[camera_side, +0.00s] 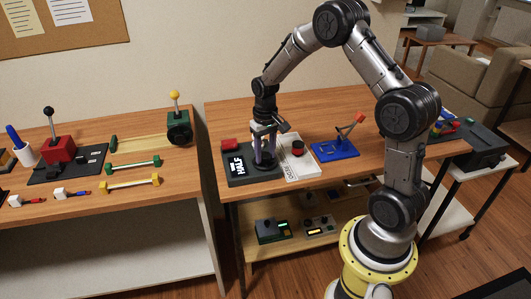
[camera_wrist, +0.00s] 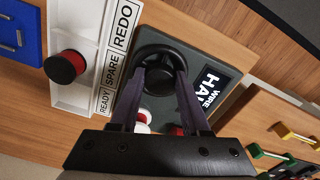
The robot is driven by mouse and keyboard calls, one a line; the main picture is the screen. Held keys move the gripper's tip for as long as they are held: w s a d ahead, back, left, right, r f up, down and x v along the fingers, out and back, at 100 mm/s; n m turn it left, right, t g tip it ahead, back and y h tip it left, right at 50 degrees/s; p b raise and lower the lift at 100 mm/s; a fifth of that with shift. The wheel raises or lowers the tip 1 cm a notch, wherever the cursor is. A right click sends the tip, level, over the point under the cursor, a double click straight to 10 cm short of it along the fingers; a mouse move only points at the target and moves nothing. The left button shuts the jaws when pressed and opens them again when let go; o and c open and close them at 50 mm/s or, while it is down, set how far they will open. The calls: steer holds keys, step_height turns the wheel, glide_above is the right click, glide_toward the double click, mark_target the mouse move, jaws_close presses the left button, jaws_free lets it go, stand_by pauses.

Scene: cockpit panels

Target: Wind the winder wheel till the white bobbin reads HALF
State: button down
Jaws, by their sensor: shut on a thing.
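The winder's dark grey base (camera_side: 240,181) stands on the right-hand bench. Its black winder wheel (camera_wrist: 157,48) shows between and beyond my fingertips in the wrist view. My gripper (camera_side: 264,158) points down over it, and its purple fingers (camera_wrist: 161,66) are shut on the wheel. A black panel on the base (camera_side: 236,165) has large white HALF lettering; in the wrist view it shows WIRE above a partly hidden HAL. The white bobbin (camera_wrist: 143,117) is partly visible between my fingers, beside a red part (camera_wrist: 177,131). I cannot tell how much is wound on it.
A white tray (camera_wrist: 83,97) labelled READY, SPARE and REDO holds a red-and-black spool (camera_wrist: 64,67) beside the winder. A blue stand with a red-tipped lever (camera_side: 338,149) is further right. The left bench (camera_side: 85,195) holds a red lever box, handles and small tools.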

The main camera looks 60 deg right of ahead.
mark_target(265, 155)
steer(key=shift+m, duration=0.3)
steer(key=shift+c, duration=1.9)
jaws_free()
steer(key=shift+r, duration=0.15)
step_height(265, 155, up, 14)
steer(key=shift+f, duration=0.2)
steer(key=shift+a, duration=0.1)
